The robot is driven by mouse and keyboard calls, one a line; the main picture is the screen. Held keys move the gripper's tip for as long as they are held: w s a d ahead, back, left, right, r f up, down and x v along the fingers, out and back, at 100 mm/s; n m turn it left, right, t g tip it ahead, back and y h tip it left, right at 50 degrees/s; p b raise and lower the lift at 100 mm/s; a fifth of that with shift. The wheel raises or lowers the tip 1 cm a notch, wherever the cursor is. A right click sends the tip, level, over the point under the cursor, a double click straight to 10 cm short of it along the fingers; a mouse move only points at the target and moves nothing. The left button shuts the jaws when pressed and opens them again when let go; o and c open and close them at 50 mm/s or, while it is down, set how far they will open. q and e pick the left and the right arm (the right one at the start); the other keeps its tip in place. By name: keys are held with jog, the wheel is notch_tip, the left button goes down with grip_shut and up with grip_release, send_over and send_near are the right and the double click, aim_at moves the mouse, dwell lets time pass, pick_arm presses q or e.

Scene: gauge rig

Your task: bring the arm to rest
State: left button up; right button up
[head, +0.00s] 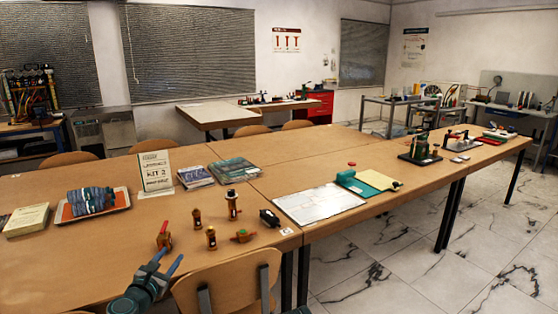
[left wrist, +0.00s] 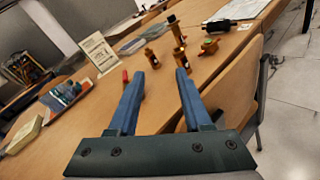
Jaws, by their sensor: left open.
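My left gripper (head: 168,261) is at the near edge of the long wooden table (head: 90,270), beside the back of a wooden chair. Its two blue fingers are apart with nothing between them, as the left wrist view (left wrist: 166,66) also shows. A fitting with a red handle (head: 164,237) stands just beyond the fingers on the table. In the left wrist view its red part shows just left of the left finger.
Several small brass fittings (head: 211,238) and a black part (head: 270,217) stand to the right of the gripper. The chair (head: 230,285) stands close on the right.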

pick_arm(q)
jog(key=s+d+f+m+g+h+b, duration=0.1)
jog(key=s+d+f+m+g+b, duration=0.2)
jog(key=d+f+m, duration=0.45)
jog(key=s+d+f+m+g+h, duration=0.25)
jog(key=d+f+m+g, duration=0.35)
jog(key=d, duration=0.3)
jog(key=s+d+f+m+g+h+b, duration=0.1)
jog(key=s+d+f+m+g+b, duration=0.1)
jog(key=s+d+f+m, duration=0.4)
jog(key=s+d+f+m+g+y+b, duration=0.35)
jog(key=s+f+m+g+y, duration=0.3)
jog(key=s+f+m, duration=0.6)
notch_tip(320, 180, up, 30)
jog(key=w+a+m+y+p, duration=0.1)
jog(key=m+p, duration=0.1)
jog(key=p, duration=2.4)
jog(key=shift+m+p, duration=0.3)
